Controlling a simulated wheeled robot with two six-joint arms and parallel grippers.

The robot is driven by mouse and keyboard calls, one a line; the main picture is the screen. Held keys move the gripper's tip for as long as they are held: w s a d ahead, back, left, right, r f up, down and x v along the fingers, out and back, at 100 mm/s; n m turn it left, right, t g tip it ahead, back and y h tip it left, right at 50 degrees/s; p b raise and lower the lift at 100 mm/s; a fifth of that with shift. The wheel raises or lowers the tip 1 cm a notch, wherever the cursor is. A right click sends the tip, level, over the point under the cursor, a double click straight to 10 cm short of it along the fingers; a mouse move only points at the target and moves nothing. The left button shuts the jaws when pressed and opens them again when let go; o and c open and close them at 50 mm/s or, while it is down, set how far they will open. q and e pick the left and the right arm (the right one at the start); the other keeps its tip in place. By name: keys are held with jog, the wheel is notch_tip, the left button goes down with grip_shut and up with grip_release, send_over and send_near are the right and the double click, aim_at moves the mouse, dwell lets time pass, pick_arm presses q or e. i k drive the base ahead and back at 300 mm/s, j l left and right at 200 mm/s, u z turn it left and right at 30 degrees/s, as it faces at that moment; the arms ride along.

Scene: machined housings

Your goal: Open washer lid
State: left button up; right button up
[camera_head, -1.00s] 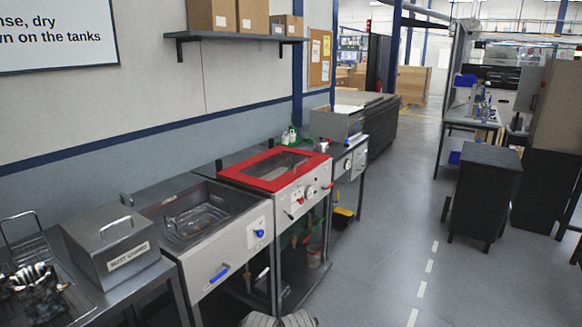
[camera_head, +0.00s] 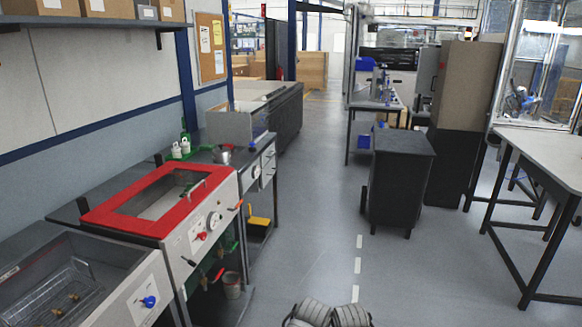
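The washer with a red-framed lid (camera_head: 115,217) stands left of centre in the head view. The lid looks shut, with a window in its middle and a grey handle (camera_head: 197,188) near its right side. The washer's sloped front panel (camera_head: 200,228) carries a round gauge, a red knob and levers. Neither of my grippers shows. Dark ribbed parts (camera_head: 328,314), perhaps mine, show at the bottom edge.
An open tank with a basket (camera_head: 62,297) and blue knob stands nearer at lower left. A further bench with a small pot (camera_head: 222,154) adjoins the washer. A black cabinet (camera_head: 402,180) and a table (camera_head: 545,155) stand right. The aisle floor between is clear.

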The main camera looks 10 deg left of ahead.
aim_at(103, 216)
jog(key=i+l+z, duration=0.15)
jog(key=i, duration=1.1)
jog(key=i+u, duration=0.45)
jog(key=i+l+u, duration=0.15)
jog(key=i+u, duration=0.15)
jog(key=u, duration=0.2)
jog(key=i+l+u, duration=0.25)
jog(key=u, duration=0.2)
jog(key=i, duration=0.05)
